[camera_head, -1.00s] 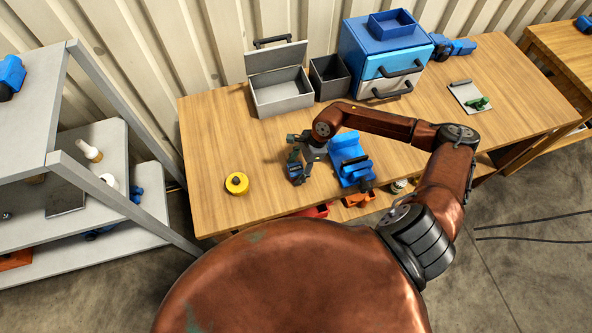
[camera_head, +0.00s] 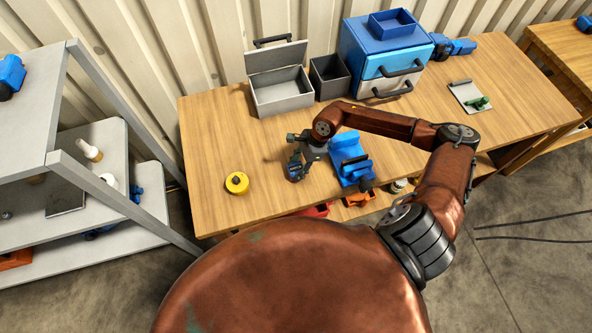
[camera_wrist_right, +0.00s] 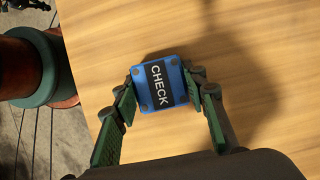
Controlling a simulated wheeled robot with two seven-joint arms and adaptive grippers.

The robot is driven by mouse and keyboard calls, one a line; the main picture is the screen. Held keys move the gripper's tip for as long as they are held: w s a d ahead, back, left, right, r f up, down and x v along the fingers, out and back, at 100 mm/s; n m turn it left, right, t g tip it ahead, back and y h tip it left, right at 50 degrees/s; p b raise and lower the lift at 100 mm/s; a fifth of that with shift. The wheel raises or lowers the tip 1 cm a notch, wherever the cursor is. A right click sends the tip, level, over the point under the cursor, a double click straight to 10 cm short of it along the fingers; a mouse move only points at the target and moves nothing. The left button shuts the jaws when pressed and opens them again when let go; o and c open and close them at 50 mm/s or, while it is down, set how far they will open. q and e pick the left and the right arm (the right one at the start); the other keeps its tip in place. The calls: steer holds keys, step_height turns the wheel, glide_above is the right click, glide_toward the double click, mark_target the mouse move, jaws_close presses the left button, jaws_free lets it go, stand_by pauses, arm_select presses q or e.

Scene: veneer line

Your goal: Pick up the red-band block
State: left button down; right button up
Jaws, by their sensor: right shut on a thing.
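My right gripper (camera_head: 295,172) is low over the near left part of the workbench, left of the blue vise. In the right wrist view, its green fingers (camera_wrist_right: 162,86) are shut on a blue block (camera_wrist_right: 173,101) with rounded corners. The block's face has a black strip with white CHECK lettering and dark corner spots. No red band shows on its visible face; its other sides are hidden. In the head view the fingers mostly hide this block. My left gripper is not in view.
A blue vise (camera_head: 350,172) stands right of the gripper. A yellow round thing (camera_head: 237,183) lies to its left. An open grey box (camera_head: 283,98), a dark bin (camera_head: 330,78) and a blue drawer cabinet (camera_head: 392,52) stand behind. Bare wood (camera_head: 222,140) lies to the left.

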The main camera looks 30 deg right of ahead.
mark_target(293, 168)
steer(key=shift+r, duration=0.1)
steer(key=shift+w+r, duration=0.1)
steer(key=shift+r, duration=0.3)
step_height(293, 168, up, 2)
steer(key=shift+r+b, duration=0.1)
steer(key=shift+b, duration=0.35)
steer(key=s+d+r, duration=0.5)
steer(key=s+r, duration=0.4)
steer(key=s, duration=0.3)
steer(key=shift+s+d+r+p, duration=0.2)
steer(key=shift+d+r+p, duration=0.2)
steer(key=shift+p, duration=0.05)
